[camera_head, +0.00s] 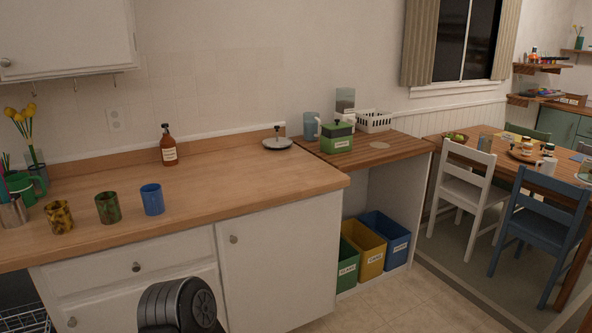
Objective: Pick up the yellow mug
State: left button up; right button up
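A yellow mug with dark brown mottling (59,217) stands upright on the wooden counter at the left. A mottled green mug (108,207) and a blue mug (152,199) stand to its right in a loose row, apart from it. No handle shows clearly on the yellow mug. Neither of my grippers is in view.
Left of the yellow mug are a metal utensil holder (13,212) and a green mug-like container (22,188). A brown bottle (168,148) stands near the wall. The counter (230,180) right of the blue mug is clear. White cabinets (275,260) stand below.

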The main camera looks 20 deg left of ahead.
aim_at(58, 213)
jog(key=i+j+u, duration=0.25)
jog(key=i+u, duration=1.2)
jog(key=k+l, duration=0.05)
